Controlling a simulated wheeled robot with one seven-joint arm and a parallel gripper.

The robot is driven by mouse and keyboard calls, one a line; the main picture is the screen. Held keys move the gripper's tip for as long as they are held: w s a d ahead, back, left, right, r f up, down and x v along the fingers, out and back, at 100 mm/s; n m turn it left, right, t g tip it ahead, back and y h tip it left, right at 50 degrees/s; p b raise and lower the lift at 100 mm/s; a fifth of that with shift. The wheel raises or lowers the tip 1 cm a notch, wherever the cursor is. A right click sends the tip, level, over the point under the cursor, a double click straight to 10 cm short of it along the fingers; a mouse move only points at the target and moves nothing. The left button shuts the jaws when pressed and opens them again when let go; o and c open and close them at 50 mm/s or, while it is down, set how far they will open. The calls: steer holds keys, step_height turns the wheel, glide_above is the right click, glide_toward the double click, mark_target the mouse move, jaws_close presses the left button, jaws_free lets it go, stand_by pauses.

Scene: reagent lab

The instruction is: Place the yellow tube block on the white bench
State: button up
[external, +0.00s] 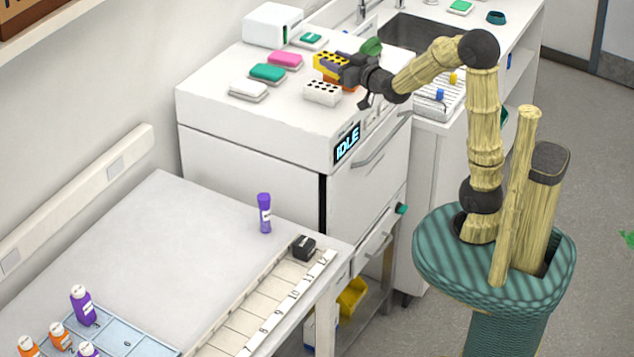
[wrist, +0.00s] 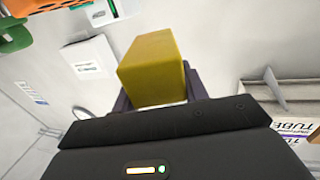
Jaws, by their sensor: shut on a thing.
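The yellow tube block (external: 327,62) is in the jaws of my gripper (external: 347,68), above the top of the white machine (external: 215,85) with the IDLE display. In the wrist view the yellow block (wrist: 150,66) sits between the dark fingers, which are partly hidden behind the gripper body. I cannot tell from these views how far the block is above the machine top. A white counter with a sink (external: 408,40) stands at the back right.
A white tube block (external: 322,92) and an orange block (external: 349,87) are close below my gripper. Pink (external: 285,60), green (external: 268,73) and white (external: 249,90) boxes share the machine top.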

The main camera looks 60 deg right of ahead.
steer(key=s+d+f+m+g+h, duration=0.1)
steer(key=s+d+m+g+h, duration=0.3)
steer(key=s+d, duration=0.7)
steer(key=s+d+f+m+g+h, duration=0.1)
steer(key=s+d+m+g+h, duration=0.35)
steer(key=d, duration=1.05)
steer(key=s+d+m+g+h, duration=0.2)
steer(key=s+d, duration=0.2)
steer(key=s, duration=1.1)
steer(key=s+d+f+m+g+h, duration=0.1)
steer(key=s+d, duration=0.4)
steer(key=s, duration=1)
steer(key=m+g+h, duration=0.1)
steer(key=g+h, duration=0.1)
steer(key=shift+s+f+m+g, duration=0.15)
steer(key=shift+f+m+g, duration=0.05)
steer(key=shift+m+g, duration=0.15)
